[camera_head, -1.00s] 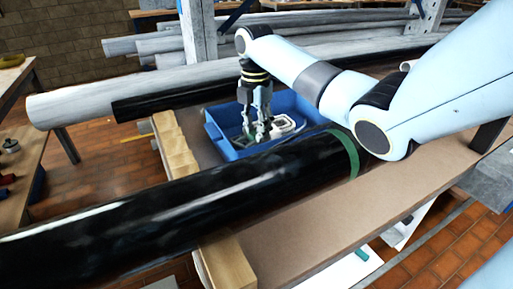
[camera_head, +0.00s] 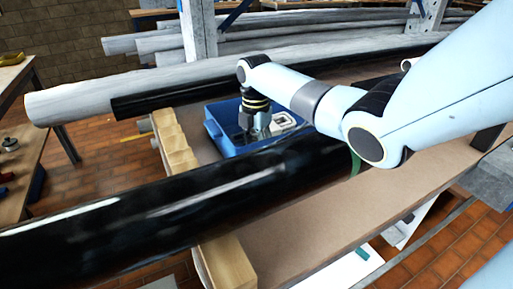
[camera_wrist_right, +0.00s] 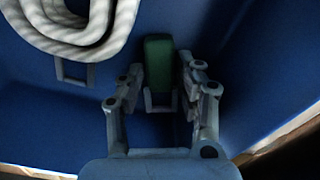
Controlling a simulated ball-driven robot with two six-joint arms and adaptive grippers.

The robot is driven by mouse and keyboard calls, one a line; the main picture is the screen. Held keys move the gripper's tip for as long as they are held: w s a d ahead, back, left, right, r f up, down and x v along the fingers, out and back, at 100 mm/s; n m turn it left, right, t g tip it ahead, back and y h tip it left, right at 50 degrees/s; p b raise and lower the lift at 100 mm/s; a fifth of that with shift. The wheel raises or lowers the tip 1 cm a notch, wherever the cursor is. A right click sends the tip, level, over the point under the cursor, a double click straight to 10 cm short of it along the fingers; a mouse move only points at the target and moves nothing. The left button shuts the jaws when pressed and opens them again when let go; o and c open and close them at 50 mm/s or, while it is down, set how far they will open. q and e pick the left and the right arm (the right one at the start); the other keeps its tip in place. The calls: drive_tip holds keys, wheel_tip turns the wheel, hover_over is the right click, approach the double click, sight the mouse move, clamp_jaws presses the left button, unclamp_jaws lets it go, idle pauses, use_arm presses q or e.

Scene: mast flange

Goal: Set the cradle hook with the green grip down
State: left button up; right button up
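The cradle hook's green grip (camera_wrist_right: 160,62) stands between the two fingers of my right gripper (camera_wrist_right: 160,75) in the right wrist view. A grey U-shaped piece (camera_wrist_right: 160,108) shows just below the grip; the rest of the hook is hidden. In the head view my right gripper (camera_head: 256,130) reaches down into the blue tub (camera_head: 228,147), with its fingertips hidden. My left gripper is not in view.
A pale coiled strap or rope (camera_wrist_right: 75,25) lies in the tub beside the gripper; a pale item also shows in the head view (camera_head: 284,122). A large black mast (camera_head: 180,205) lies in front of the tub.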

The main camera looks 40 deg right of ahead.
drive_tip(key=shift+o, duration=1)
wheel_tip(320, 180, up, 12)
drive_tip(key=p, duration=0.1)
drive_tip(key=shift+r, duration=0.2)
drive_tip(key=shift+w, duration=0.15)
